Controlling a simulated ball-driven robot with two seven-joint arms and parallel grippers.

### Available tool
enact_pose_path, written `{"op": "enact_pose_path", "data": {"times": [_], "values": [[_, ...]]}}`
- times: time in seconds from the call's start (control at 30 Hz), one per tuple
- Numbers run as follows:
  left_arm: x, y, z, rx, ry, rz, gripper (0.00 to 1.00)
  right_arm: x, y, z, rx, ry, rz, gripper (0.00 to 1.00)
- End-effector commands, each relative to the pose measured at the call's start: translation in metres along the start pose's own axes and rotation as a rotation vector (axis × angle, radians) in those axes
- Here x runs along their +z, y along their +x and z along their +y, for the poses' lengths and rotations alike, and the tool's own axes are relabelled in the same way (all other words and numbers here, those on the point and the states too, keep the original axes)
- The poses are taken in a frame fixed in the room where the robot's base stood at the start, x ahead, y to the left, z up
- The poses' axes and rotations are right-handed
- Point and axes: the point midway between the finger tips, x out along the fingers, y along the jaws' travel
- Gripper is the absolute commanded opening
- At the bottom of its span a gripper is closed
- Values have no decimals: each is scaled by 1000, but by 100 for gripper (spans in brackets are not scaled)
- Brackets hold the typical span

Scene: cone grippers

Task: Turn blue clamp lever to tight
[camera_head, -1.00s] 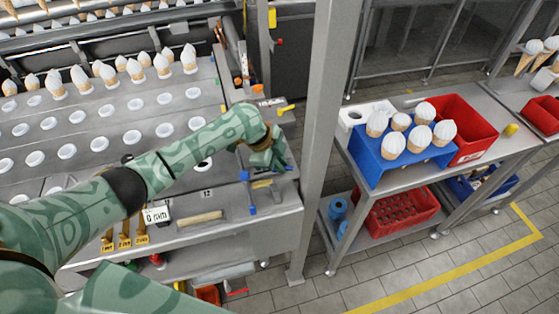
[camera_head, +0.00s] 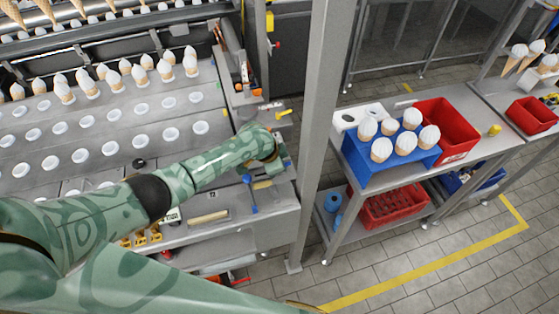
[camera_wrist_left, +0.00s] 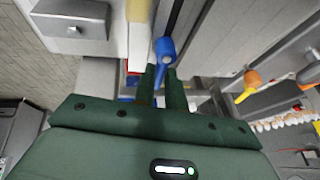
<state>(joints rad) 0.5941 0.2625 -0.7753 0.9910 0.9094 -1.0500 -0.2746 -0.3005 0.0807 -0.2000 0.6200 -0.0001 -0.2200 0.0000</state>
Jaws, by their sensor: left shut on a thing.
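The blue clamp lever (camera_wrist_left: 165,49) shows in the left wrist view, with its rounded blue end just beyond my fingertips. My left gripper (camera_wrist_left: 163,77) is shut on the lever, and its fingers hide part of it. In the head view my left gripper (camera_head: 279,166) is at the right end of the grey machine bench, beside the pillar. There the wrist hides most of the lever, so its angle is hard to tell. My right gripper is not in view.
A yellow lever (camera_head: 284,113) sits just behind my left gripper. A blue-ended tool (camera_head: 250,192) lies left of it on the bench. The grey pillar (camera_head: 318,120) stands close on the right. Beyond it, a table holds a blue cone holder (camera_head: 362,165) and red bin (camera_head: 457,115).

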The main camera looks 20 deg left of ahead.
Motion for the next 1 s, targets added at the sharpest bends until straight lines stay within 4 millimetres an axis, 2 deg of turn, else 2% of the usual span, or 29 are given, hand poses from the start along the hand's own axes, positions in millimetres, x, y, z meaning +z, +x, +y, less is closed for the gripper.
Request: {"op": "enact_pose_path", "data": {"times": [0.43, 0.47, 0.53, 0.87, 1.0], "values": [[0, 1, 0, -4, -13, -3, 0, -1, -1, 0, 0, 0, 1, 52], [0, 1, 0, -4, -13, -3, 15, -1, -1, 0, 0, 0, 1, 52], [0, 0, 0, -4, -13, -3, 34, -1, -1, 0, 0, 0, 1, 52], [0, -3, 0, -4, -12, -2, 34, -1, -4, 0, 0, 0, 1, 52], [-1, -24, -2, -5, -12, -1, 34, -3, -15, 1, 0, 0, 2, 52]]}}
